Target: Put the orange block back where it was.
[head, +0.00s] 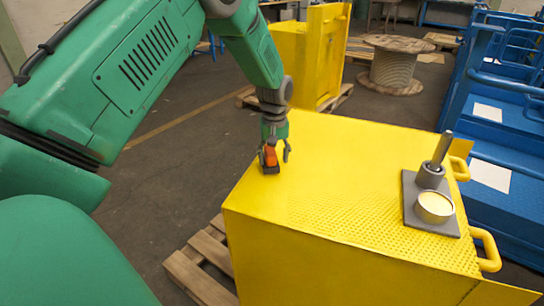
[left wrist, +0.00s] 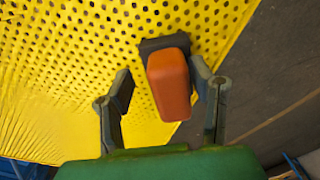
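The orange block (head: 270,154) is at the left part of the yellow box top, near its far left edge. In the left wrist view the block (left wrist: 170,82) rises from a small dark grey base (left wrist: 160,43). My left gripper (head: 273,155) points down at the block. In the left wrist view its fingers (left wrist: 163,92) are spread on either side of the block, with a gap on the left and a narrower one on the right. The block's lower part is partly hidden. My right gripper is not in view.
The yellow box (head: 330,185) has a perforated top, mostly clear in the middle. A grey plate (head: 411,205) at its right holds an upright metal rod (head: 442,150) in a collar and a round cream-topped part (head: 434,206). Yellow handles (head: 487,250) stick out on the right side.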

